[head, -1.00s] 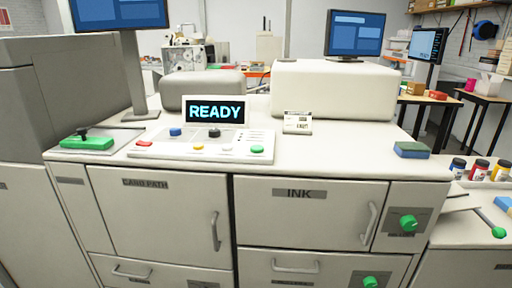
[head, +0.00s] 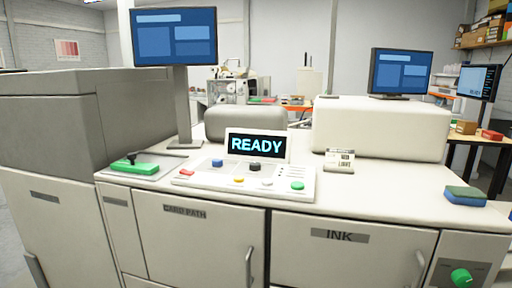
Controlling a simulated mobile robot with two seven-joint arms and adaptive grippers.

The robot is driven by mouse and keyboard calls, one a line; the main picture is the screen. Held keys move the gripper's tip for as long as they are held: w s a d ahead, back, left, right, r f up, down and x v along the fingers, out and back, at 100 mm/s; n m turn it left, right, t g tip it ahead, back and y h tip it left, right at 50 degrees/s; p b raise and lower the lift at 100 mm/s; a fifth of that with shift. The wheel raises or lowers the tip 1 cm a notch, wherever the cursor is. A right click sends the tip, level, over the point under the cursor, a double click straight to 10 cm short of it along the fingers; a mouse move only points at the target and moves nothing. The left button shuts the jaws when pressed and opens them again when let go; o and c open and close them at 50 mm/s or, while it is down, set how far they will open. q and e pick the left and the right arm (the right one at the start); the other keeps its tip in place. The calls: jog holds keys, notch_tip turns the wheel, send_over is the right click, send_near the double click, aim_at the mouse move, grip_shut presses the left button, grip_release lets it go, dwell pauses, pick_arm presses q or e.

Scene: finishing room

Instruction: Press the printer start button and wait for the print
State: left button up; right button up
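The printer (head: 385,190) is a large off-white machine with doors labelled "CARD PATH" and "INK". On its top sits a control panel (head: 215,186) with a small screen (head: 258,146) reading "READY". The panel carries a green button (head: 297,186) at its right end, a red button (head: 186,172) at its left end, and blue, yellow, black and white buttons between. Which button is the start button is not legible. Neither of my grippers is in view.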

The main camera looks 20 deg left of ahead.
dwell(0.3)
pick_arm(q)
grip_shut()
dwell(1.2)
